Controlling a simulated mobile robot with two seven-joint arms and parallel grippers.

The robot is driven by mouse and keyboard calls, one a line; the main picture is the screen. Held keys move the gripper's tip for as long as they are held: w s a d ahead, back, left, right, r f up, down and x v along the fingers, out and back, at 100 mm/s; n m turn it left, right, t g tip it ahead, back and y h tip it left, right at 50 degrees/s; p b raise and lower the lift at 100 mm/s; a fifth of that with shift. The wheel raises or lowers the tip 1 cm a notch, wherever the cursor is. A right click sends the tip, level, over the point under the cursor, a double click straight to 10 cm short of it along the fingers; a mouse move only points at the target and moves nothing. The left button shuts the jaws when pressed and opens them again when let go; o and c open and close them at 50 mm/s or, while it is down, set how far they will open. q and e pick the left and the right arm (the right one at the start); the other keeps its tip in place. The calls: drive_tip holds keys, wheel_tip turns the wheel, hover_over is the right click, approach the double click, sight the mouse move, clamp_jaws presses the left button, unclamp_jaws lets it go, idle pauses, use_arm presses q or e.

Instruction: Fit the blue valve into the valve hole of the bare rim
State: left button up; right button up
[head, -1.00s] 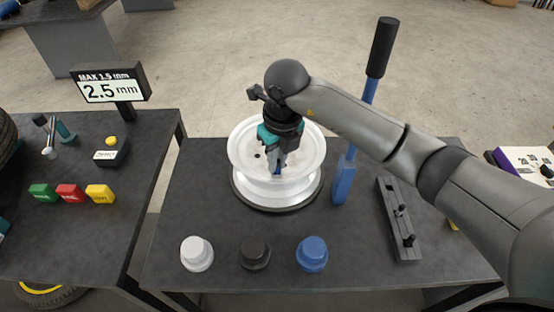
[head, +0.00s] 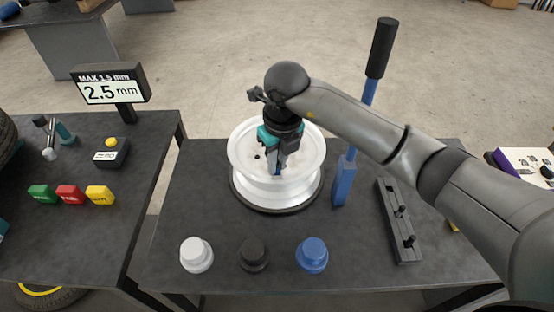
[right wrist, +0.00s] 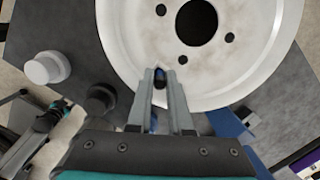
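The bare white rim (head: 313,150) lies on a dark round base on the table, and it fills the top of the right wrist view (right wrist: 262,60). My right gripper (head: 277,168) points down inside it. In the right wrist view its two fingers (right wrist: 160,80) are closed around a small dark and blue piece, the blue valve (right wrist: 159,77). The valve is over the lower part of the rim face. Its tip is hard to see, and I cannot tell whether it touches the rim. I cannot make out the valve hole. My left gripper is not clearly seen.
White (head: 197,254), black (head: 254,254) and blue (head: 312,254) knobs stand in front of the rim. A blue lever (head: 345,180) with a black grip and a grey slotted block (head: 400,222) stand to the right. A 2.5 mm display (head: 110,88) is on the left table.

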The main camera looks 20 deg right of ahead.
wheel_tip(320, 180, up, 12)
drive_tip(key=s, duration=0.1)
drive_tip(key=shift+s+d, duration=0.15)
drive_tip(key=shift+s, duration=0.05)
idle(0.4)
